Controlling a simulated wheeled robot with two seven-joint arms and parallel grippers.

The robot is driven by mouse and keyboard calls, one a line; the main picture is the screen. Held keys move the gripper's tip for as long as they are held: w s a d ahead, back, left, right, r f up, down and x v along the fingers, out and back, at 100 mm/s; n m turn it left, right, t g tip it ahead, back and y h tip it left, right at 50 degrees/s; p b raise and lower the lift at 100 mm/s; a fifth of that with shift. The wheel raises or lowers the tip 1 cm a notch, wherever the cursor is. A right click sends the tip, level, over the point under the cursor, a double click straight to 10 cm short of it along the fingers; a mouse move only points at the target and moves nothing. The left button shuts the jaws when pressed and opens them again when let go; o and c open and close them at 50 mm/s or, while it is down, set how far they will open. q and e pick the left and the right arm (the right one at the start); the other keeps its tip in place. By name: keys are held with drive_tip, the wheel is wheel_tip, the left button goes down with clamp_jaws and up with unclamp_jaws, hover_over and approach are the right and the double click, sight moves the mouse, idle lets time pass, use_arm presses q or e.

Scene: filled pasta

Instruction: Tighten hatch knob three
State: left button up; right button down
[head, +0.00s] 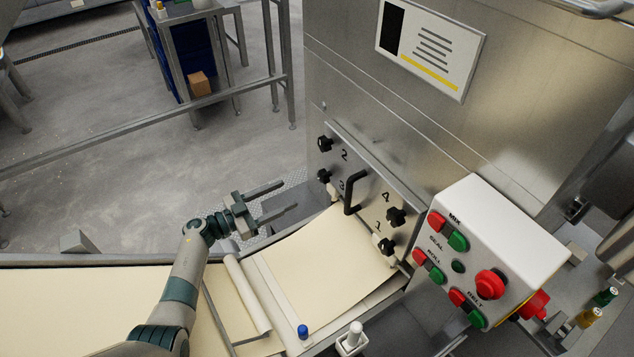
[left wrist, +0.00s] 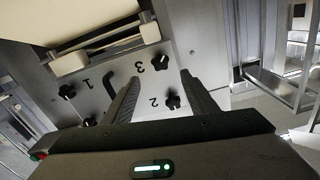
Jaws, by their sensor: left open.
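Hatch knob three (head: 323,176) is a black lobed knob at the left edge of the metal hatch plate (head: 366,190), beside the printed "3". In the left wrist view, knob three (left wrist: 161,59) shows just beyond and between the fingertips. My left gripper (head: 290,195) is open and empty, to the left of knob three and apart from it. It also shows in the left wrist view (left wrist: 160,76). Knob two (head: 324,143) is above knob three. Knob four (head: 396,216) and knob one (head: 387,246) are on the right side. My right gripper does not show.
A black handle (head: 354,192) stands out from the hatch's middle. A white control box (head: 495,250) with red and green buttons is to the right. A pale dough sheet (head: 330,250) runs below the hatch. A metal rail (head: 140,128) crosses behind, with open floor beyond.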

sight(320, 178)
use_arm(q)
drive_tip(key=b+x, duration=0.5)
drive_tip(key=x, duration=0.6)
drive_tip(key=shift+w+d+f, duration=0.1)
drive_tip(key=shift+f, duration=0.05)
drive_tip(key=shift+w+d+b, duration=0.35)
drive_tip(key=shift+d+b, duration=0.05)
drive_tip(key=shift+d, duration=0.1)
drive_tip(key=c, duration=1)
